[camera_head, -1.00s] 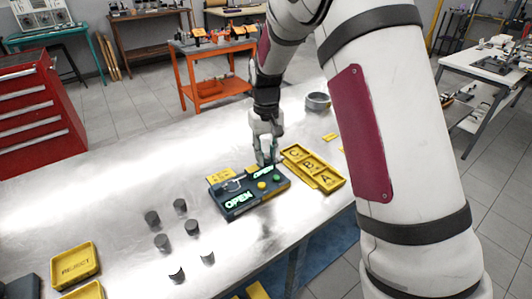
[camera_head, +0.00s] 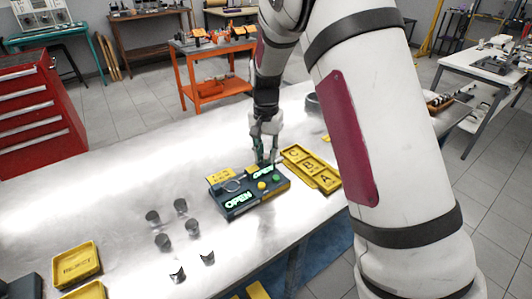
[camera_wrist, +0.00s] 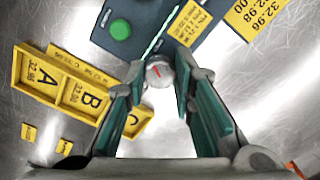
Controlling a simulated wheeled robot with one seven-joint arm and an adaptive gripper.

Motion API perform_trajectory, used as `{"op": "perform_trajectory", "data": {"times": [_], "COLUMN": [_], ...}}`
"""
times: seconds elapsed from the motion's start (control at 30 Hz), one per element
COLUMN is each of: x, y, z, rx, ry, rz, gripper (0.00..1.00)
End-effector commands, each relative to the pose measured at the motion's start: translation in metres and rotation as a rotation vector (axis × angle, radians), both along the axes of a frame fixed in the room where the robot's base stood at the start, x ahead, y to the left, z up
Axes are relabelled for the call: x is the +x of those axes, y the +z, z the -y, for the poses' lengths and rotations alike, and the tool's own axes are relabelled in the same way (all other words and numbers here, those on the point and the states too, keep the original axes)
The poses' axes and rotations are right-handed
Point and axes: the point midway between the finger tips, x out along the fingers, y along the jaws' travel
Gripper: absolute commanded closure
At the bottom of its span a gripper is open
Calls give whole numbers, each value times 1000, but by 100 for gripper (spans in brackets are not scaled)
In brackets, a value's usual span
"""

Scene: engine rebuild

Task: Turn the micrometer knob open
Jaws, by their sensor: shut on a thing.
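The micrometer (camera_head: 243,208) is a dark box on the steel table. Its front display reads OPEN in green, and a second green OPEN sign glows at its back right. A yellow and a green button sit on it. In the wrist view, the round grey knob (camera_wrist: 158,75) with a red mark sits at the edge of the dark box (camera_wrist: 146,12). My gripper (camera_head: 266,161) comes down over the back right of the micrometer. Its green-padded fingers are shut on the knob, one on each side. The knob is hidden by the fingers in the head view.
Yellow trays marked A, B and C (camera_head: 327,188) lie close to the right of the micrometer. Several dark cylinders (camera_head: 163,241) stand at front left, and a yellow REJECT tray (camera_head: 94,265) lies farther left.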

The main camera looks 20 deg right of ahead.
Motion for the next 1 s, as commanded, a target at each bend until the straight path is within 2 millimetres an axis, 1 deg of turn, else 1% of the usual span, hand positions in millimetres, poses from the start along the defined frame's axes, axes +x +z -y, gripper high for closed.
{"op": "perform_trajectory", "data": {"times": [0.23,0.57,0.6,0.67,0.7,1.0], "x": [0,0,0,0,0,0], "y": [0,0,0,0,0,1], "z": [-1,-1,-1,-1,-1,0], "rx": [1,1,1,1,1,1], "ry": [-33,-34,-35,-34,-34,-34], "rz": [0,0,0,0,0,1], "gripper": [100,100,75,61,56,56]}}
